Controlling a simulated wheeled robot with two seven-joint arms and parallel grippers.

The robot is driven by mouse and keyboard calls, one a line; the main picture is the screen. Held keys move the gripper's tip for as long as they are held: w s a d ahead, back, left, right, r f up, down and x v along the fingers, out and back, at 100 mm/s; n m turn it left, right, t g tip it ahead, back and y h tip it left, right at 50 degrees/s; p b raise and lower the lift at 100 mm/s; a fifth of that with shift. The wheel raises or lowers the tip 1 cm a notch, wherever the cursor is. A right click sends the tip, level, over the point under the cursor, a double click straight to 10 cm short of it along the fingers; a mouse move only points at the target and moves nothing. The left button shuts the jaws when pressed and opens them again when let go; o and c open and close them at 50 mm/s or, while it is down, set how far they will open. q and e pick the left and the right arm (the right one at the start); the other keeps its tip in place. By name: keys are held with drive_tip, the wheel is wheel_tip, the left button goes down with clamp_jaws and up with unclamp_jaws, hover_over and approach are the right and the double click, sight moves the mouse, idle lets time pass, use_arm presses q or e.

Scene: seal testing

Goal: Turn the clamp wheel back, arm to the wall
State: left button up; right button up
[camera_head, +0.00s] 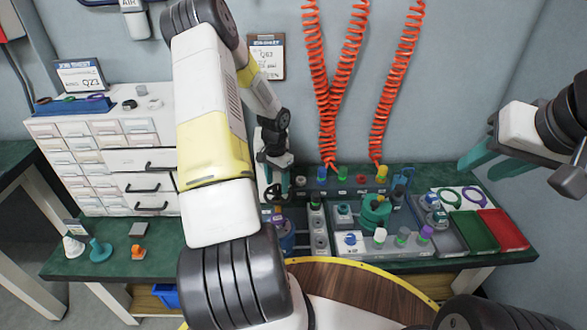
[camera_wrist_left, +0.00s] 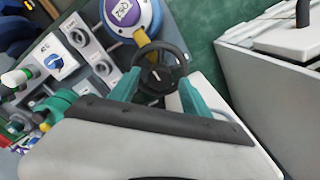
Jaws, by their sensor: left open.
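The clamp wheel is a black spoked handwheel (camera_wrist_left: 160,68), seen in the left wrist view just ahead of my fingers. In the head view the wheel (camera_head: 273,192) shows small and dark below my left gripper (camera_head: 273,178). My left gripper, also in the left wrist view (camera_wrist_left: 158,92), is open, with one teal finger on each side of the wheel's near part. I cannot tell whether the fingers touch it. A blue and white round part with a purple label (camera_wrist_left: 126,12) lies beyond the wheel. My right gripper (camera_head: 474,140) hangs at the right, open and empty, away from the wheel.
A drawer cabinet (camera_head: 62,129) stands left of the wheel, with some drawers pulled out. Fixtures with coloured knobs (camera_head: 380,237) and green and red trays (camera_head: 502,230) fill the bench to the right. Orange coiled hoses (camera_head: 392,90) hang behind. My left arm hides part of the bench.

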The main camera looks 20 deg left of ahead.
use_arm(q)
drive_tip(key=shift+f, duration=0.6)
clamp_jaws()
idle(1.1)
